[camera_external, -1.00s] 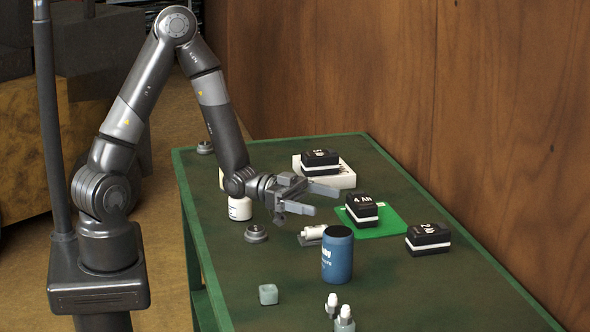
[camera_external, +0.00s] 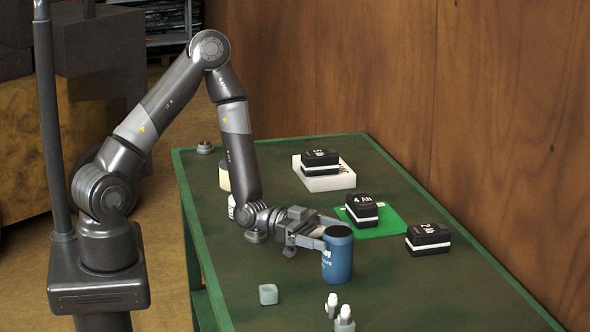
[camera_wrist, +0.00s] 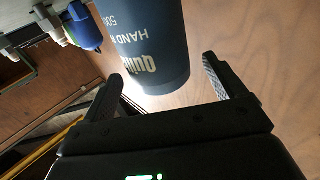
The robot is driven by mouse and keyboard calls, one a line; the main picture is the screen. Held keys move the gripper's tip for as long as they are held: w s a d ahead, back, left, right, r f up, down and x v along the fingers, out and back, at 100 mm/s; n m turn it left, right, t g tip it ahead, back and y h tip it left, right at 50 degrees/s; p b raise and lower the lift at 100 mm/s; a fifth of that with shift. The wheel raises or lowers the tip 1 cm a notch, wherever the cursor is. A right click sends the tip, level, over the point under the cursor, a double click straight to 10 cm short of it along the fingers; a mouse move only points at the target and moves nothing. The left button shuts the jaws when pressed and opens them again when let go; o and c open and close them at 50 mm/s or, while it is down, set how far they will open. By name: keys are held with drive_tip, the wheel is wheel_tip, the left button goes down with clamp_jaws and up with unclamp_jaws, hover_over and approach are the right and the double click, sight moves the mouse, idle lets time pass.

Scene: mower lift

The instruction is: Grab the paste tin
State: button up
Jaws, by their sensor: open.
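The paste tin (camera_external: 338,260) is a dark blue upright cylinder with white lettering, standing on the green table. In the wrist view the tin (camera_wrist: 145,50) fills the upper middle, its print upside down. My gripper (camera_external: 326,231) is at the upper left part of the tin, fingers pointing right at it. In the wrist view my gripper (camera_wrist: 160,75) is open, with one finger on each side of the tin and a visible gap on the right side. Contact on the left side cannot be told.
Battery packs stand at the right: one on a white block (camera_external: 330,180), one on a green mat (camera_external: 385,228), and one on bare table (camera_external: 428,238). A white bottle is partly hidden behind my arm.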

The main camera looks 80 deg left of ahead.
sight(352, 240)
drive_tip(key=x, duration=0.5)
drive_tip(key=c, duration=1.5)
